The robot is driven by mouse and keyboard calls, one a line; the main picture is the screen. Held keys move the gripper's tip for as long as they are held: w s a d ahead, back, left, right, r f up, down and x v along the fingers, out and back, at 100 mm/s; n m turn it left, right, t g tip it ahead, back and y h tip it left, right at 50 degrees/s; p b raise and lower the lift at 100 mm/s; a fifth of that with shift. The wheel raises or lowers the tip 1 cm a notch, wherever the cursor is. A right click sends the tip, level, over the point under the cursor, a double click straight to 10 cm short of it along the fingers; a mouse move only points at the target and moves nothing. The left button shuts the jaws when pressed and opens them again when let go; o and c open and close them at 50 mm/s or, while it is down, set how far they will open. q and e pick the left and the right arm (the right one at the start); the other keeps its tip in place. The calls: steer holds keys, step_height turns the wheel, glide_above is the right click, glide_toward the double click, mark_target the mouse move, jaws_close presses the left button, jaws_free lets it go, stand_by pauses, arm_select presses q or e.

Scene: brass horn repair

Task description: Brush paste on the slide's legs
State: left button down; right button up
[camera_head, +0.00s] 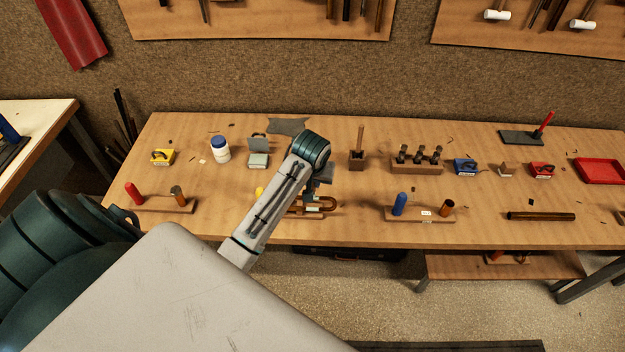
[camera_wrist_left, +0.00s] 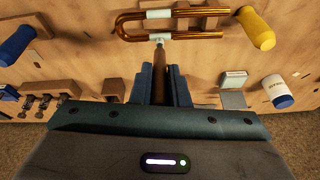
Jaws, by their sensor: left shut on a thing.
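The slide (camera_head: 326,204), a U of copper-coloured tube with two parallel legs, lies near the table's front edge, partly hidden by my left arm in the head view. In the left wrist view the slide (camera_wrist_left: 200,37) has a pale band across each leg. My left gripper (camera_wrist_left: 162,75) is shut on a brush (camera_wrist_left: 160,62) with a brown handle. The brush points at the near leg's pale band, its tip at or very close to it; contact is not certain. In the head view my left gripper (camera_head: 317,186) is mostly behind its wrist. My right gripper is out of view.
An open grey tin (camera_head: 258,160) and a white jar with blue lid (camera_head: 221,152) stand left. A wooden block with an upright stick (camera_head: 357,158) and a rack (camera_head: 416,168) stand right.

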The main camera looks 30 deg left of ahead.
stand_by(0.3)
arm_select(q)
steer(key=shift+r, duration=3.45)
